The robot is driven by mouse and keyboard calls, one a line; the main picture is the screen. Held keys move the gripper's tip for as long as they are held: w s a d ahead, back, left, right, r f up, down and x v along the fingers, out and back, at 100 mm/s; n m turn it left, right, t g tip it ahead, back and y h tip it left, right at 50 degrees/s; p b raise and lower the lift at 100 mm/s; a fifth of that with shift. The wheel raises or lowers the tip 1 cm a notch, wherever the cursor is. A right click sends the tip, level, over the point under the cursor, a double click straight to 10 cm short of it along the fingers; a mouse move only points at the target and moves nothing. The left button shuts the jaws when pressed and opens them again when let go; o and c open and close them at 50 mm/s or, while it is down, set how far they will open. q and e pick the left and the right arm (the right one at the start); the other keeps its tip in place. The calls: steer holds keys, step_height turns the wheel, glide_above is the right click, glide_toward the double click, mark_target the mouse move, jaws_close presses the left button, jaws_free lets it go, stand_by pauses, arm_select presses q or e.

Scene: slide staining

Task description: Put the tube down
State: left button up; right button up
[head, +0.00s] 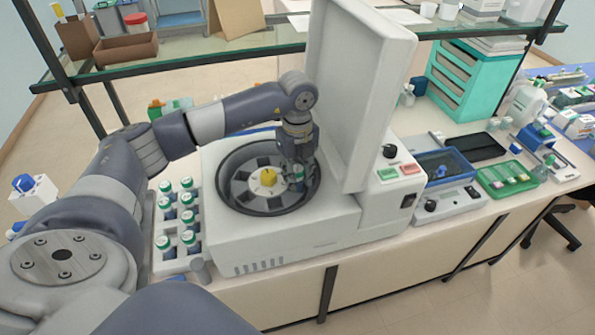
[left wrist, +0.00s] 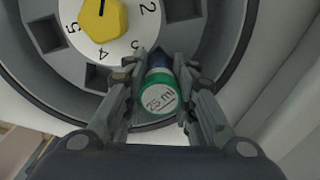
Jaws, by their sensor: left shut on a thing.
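A tube with a green rim and a white cap marked "25 ml" (left wrist: 159,98) is between the fingers of my left gripper (left wrist: 160,85), which is shut on it. In the head view my left gripper (head: 297,172) reaches down into the open centrifuge (head: 300,222), at the right side of its rotor. The rotor (left wrist: 48,32) has square slots and a numbered white disc with a yellow knob (head: 268,177). The tube's lower end is hidden, so I cannot tell whether it sits in a slot. My right gripper is not in view.
The centrifuge lid (head: 352,85) stands upright behind my left gripper. A rack (head: 168,262) with several green-and-white capped tubes stands left of the centrifuge. A blue-framed tray device (head: 443,165) and a green tray (head: 506,178) are to the right.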

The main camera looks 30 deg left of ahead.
arm_select(q)
steer(key=shift+s, duration=0.15)
steer(key=shift+f+b, duration=0.45)
steer(key=o, duration=1)
steer(key=shift+r, duration=0.15)
steer(key=shift+r+p, duration=0.25)
steer(key=shift+p, duration=0.15)
step_height(320, 180, up, 11)
steer(key=b, duration=0.4)
steer(key=shift+f, duration=0.2)
steer(key=shift+r, duration=0.8)
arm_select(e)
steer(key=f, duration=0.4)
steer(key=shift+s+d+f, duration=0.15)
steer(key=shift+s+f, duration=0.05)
